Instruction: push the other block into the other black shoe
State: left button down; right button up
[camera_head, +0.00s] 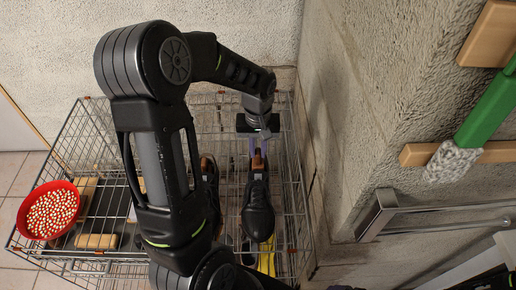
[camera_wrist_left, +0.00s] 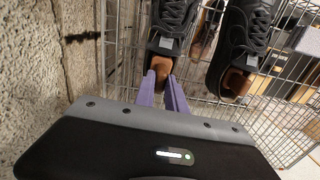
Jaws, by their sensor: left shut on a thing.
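Two black shoes lie side by side in the wire rack: the right one (camera_head: 258,215) and the left one (camera_head: 211,178), partly hidden by my left arm. In the left wrist view they show as one shoe (camera_wrist_left: 176,14) and the other (camera_wrist_left: 246,30). A brown block (camera_head: 258,161) sits at the heel opening of the right shoe; it also shows in the wrist view (camera_wrist_left: 160,66). My left gripper (camera_wrist_left: 168,88) has its purple fingers shut on this block. A second brown block (camera_wrist_left: 236,81) sits in the other shoe's heel. My right gripper is not in view.
The wire rack (camera_head: 98,276) surrounds the shoes. A red bowl (camera_head: 50,236) of small beads is at its left, near tan blocks (camera_head: 95,241). A rough wall (camera_head: 350,110) stands close on the right, with a metal bar (camera_head: 440,207) and a green-handled brush (camera_head: 487,110).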

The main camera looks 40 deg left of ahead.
pick_arm(q)
jog(key=shift+f+b, duration=1.45)
jog(key=shift+f, duration=0.5)
jog(key=shift+r, duration=0.1)
jog(key=c, duration=1.3)
grip_release()
jog(key=shift+o, duration=0.5)
jog(key=o, duration=0.4)
jog(key=shift+r+p, duration=1.9)
jog(key=shift+r, duration=0.6)
